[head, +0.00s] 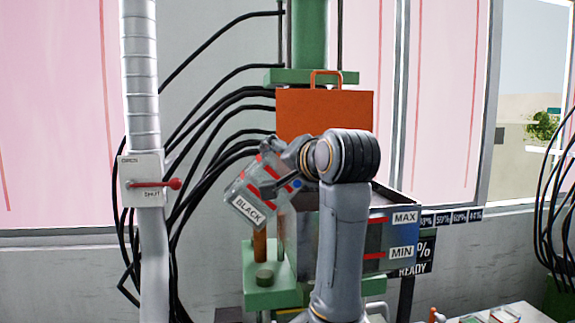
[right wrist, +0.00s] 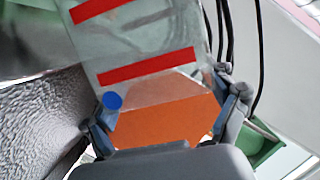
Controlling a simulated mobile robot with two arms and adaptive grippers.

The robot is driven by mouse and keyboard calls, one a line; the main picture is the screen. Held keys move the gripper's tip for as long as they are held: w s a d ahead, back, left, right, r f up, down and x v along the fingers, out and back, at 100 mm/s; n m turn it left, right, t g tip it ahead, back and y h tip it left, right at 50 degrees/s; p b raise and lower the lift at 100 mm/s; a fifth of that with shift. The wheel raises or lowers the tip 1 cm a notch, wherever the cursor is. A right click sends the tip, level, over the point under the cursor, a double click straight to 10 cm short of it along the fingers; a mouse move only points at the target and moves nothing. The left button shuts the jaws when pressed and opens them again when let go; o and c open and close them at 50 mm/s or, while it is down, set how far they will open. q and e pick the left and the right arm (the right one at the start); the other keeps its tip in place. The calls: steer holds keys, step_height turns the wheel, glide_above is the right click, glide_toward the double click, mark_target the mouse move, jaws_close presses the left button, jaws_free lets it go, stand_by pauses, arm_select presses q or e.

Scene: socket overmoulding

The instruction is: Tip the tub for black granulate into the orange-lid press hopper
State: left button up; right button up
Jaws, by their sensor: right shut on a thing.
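The clear tub (head: 243,200) with a BLACK label and red stripes hangs tilted in the air, left of the hopper's upper part. My right gripper (head: 279,178) is shut on it. In the right wrist view the fingers (right wrist: 170,108) press on both sides of the tub (right wrist: 140,50), and orange shows through its clear wall. The press hopper (head: 402,238), marked MAX and MIN, has its orange lid (head: 325,105) standing up at the back. My right arm hides part of the hopper and its opening. I cannot make out granulate in the tub. My left gripper is out of view.
A pale vertical pipe (head: 142,75) with a red valve handle (head: 155,184) marked SHUT stands at the left. Black hoses (head: 195,140) run behind the tub. A green machine bracket (head: 270,288) is below it. A table (head: 500,312) with small items is at bottom right.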

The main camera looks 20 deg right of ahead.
steer(key=a+n, duration=0.1)
steer(key=a+n+h, duration=0.1)
steer(key=n, duration=0.1)
steer(key=shift+w+f+g, duration=0.1)
steer(key=shift+w+g, duration=0.1)
steer(key=shift+g, duration=0.1)
steer(key=shift+d, duration=0.1)
